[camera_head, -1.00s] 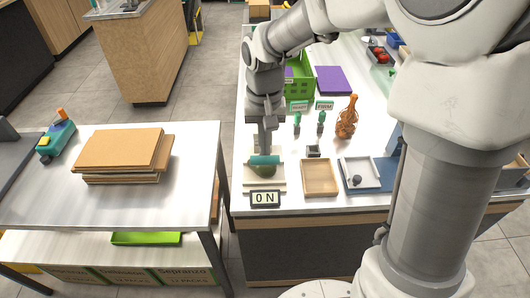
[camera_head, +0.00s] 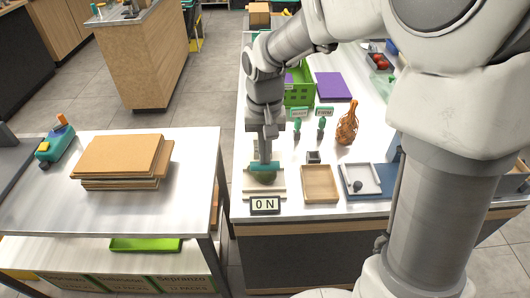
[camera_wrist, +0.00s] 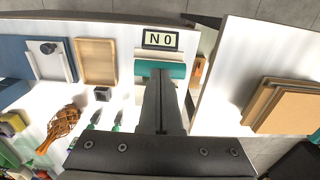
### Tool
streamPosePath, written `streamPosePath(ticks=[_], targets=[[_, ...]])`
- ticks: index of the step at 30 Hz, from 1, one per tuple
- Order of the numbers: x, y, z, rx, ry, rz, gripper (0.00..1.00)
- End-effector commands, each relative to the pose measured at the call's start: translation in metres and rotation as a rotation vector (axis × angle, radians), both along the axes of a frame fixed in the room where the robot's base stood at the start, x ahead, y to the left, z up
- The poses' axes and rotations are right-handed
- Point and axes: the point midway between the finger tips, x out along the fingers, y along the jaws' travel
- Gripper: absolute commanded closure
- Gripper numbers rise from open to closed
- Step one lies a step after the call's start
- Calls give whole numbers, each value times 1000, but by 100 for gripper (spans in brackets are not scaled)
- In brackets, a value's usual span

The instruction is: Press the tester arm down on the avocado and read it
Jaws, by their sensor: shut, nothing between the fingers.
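The tester stands at the counter's front left corner. Its teal arm (camera_head: 263,166) lies across the top of the dark green avocado (camera_head: 265,178), on a pale base (camera_head: 279,190). The display (camera_head: 265,204) in front reads 0 N; it is upside down in the wrist view (camera_wrist: 161,40). My gripper (camera_head: 265,160) is shut and empty, pointing down with its fingertips at the teal arm. In the wrist view the fingertips (camera_wrist: 160,76) overlap the teal arm (camera_wrist: 176,70); I cannot tell if they touch it. The avocado is hidden there.
A wooden tray (camera_head: 334,198) and a white tray (camera_head: 376,190) with a dark ball stand to the right. A side table with brown boards (camera_head: 118,157) is left.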

Motion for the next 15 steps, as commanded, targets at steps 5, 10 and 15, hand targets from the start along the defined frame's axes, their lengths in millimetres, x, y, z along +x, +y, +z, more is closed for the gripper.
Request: streamPosePath(ticks=[5,10,15], targets=[[0,0,-2,0,0,0,100],[0,0,-4,0,0,0,100],[0,0,-6,0,0,0,100]])
